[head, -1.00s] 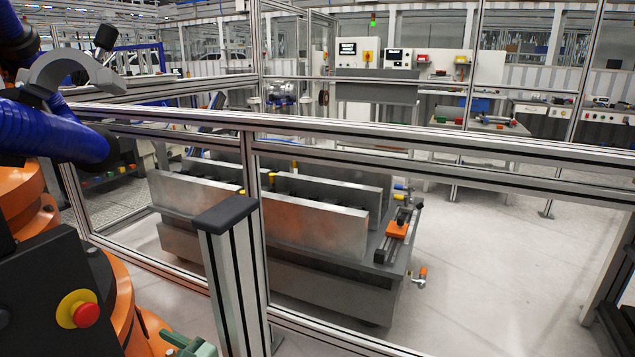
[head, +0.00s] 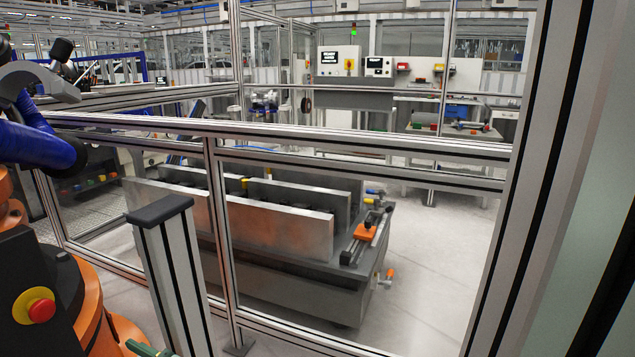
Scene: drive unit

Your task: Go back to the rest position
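Neither of my grippers shows in the head view, so I cannot tell whether they are open, shut or holding anything. No object named by the task is in view. An aluminium-profile fence (head: 300,132) runs across the view close in front of me. Behind it stands a grey metal fixture table (head: 300,290) with upright metal plates (head: 280,229) and an orange clamp part (head: 365,232) at its right end.
A dark-capped post (head: 165,265) stands before the fence. A thick frame upright (head: 545,180) closes the right. Open floor (head: 440,240) lies beyond.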

